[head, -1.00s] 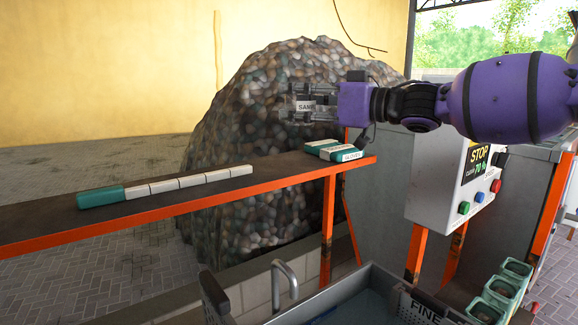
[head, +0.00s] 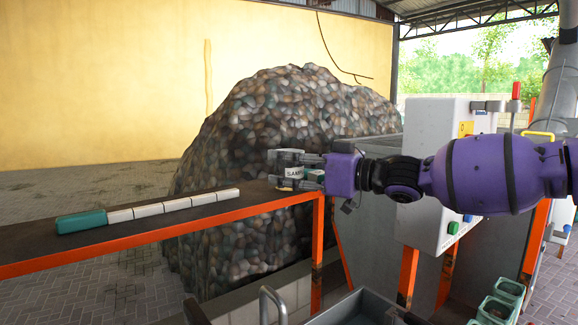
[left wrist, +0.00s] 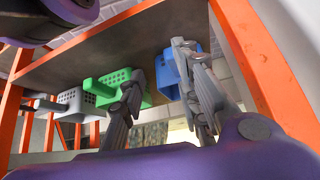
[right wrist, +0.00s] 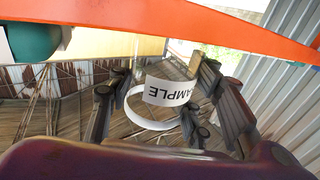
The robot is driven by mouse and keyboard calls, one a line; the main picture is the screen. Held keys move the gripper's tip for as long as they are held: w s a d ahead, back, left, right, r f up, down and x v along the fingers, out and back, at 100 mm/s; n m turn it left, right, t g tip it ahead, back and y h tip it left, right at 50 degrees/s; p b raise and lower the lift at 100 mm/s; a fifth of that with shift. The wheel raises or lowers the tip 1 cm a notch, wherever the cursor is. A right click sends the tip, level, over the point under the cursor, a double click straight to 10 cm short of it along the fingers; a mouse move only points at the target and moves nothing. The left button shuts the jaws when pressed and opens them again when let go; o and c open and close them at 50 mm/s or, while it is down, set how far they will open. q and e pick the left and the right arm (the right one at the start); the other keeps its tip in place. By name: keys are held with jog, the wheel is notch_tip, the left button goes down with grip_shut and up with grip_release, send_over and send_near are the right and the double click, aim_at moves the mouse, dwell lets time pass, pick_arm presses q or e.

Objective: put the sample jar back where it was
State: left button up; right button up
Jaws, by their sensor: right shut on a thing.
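My right gripper (head: 290,168) is shut on the sample jar, a clear jar with a white "SAMPLE" label (head: 295,172). It holds the jar at the right end of the long dark shelf (head: 255,192). I cannot tell whether the jar touches the shelf. In the right wrist view the jar (right wrist: 168,92) sits between the two fingers (right wrist: 150,100), with a white ring around one end. My left gripper (left wrist: 160,80) shows only in the left wrist view.
A teal block and several white blocks (head: 150,210) lie in a row on the shelf's left part. Orange rails (head: 130,241) edge it. A pebble heap (head: 290,110) rises behind. A grey control box (head: 450,150) stands right. Green (left wrist: 110,90) and blue (left wrist: 168,75) baskets are near my left gripper.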

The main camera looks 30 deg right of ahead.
jog(key=o, duration=1.2)
jog(key=shift+f, duration=0.1)
jog(key=shift+o, duration=0.3)
pick_arm(q)
jog(key=shift+s, duration=0.1)
pick_arm(e)
jog(key=shift+r, duration=0.25)
jog(key=s+p, duration=0.1)
jog(key=p, duration=0.1)
jog(key=d+p, duration=0.1)
jog(key=p, duration=0.1)
jog(key=s+r+p, duration=0.1)
jog(key=shift+s+d+p, duration=0.25)
jog(key=shift+s+p, duration=0.1)
jog(key=shift+p, duration=0.05)
pick_arm(q)
notch_tip(320, 180, up, 10)
jog(key=w+p, duration=0.2)
jog(key=p, duration=0.2)
jog(key=shift+w+a+t, duration=0.15)
jog(key=shift+a+t, duration=0.25)
pick_arm(e)
jog(key=f+v, duration=0.1)
jog(key=v, duration=0.8)
jog(key=shift+w+f, duration=0.1)
